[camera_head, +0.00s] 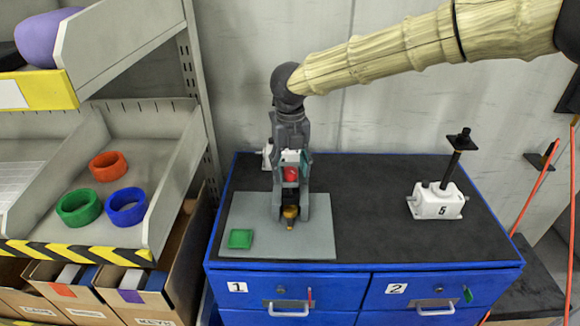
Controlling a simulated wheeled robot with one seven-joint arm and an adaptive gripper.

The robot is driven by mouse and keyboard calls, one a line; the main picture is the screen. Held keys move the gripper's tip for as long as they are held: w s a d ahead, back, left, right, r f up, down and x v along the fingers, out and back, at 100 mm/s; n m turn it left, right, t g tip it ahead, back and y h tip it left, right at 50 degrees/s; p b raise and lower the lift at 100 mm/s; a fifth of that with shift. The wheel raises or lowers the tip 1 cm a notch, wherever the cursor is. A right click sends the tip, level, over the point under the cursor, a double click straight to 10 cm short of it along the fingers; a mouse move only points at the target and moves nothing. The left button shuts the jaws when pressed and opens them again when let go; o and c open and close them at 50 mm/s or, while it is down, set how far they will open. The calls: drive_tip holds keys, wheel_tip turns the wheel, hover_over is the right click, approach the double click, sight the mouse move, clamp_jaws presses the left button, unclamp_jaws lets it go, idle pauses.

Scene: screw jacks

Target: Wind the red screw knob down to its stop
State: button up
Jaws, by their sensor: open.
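My gripper (290,213) hangs down over the left part of the blue cabinet's dark top, its fingers apart. A red knob (290,174) shows between the fingers, below the palm. How close the fingers are to it, and whether they touch it, I cannot tell. A small part of a white body (267,156) shows behind the gripper on the left; the gripper hides most of what is there. A small yellow-orange piece (291,212) with a dark lower part shows between the fingertips.
A grey mat (265,215) lies under the gripper with a green square block (240,238) on it. A white jack marked 5 (437,205), with a tilted black screw, stands on the right. Shelves with coloured rings (108,166) are at left. The middle of the top is clear.

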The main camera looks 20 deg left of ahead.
wheel_tip(320, 180, up, 12)
idle(0.7)
